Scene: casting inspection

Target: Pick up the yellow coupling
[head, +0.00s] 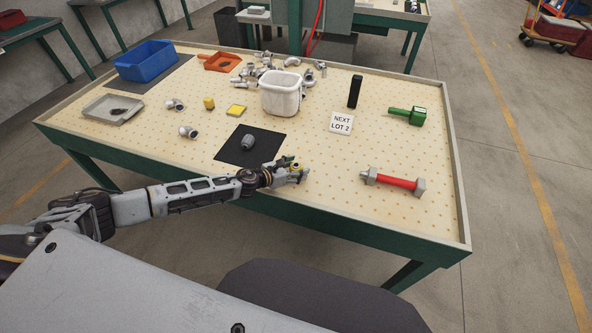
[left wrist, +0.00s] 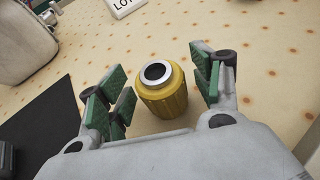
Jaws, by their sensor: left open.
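The yellow coupling (left wrist: 163,98) stands upright on the perforated table top in the left wrist view, with a dark hole and a pale metal rim facing up. My left gripper (left wrist: 160,88) is open, with its green-padded fingers on either side of the coupling and visible gaps to it. In the head view the left gripper (head: 294,170) is near the front edge of the table, and the coupling (head: 295,166) is partly hidden by it. My right gripper is not in view.
A black mat (head: 230,152) with a grey fitting (head: 248,142) lies left of the gripper. A white bin (head: 281,94) and a lot sign (head: 341,122) stand behind. A red-handled tool (head: 393,181) lies to the right. The table between is clear.

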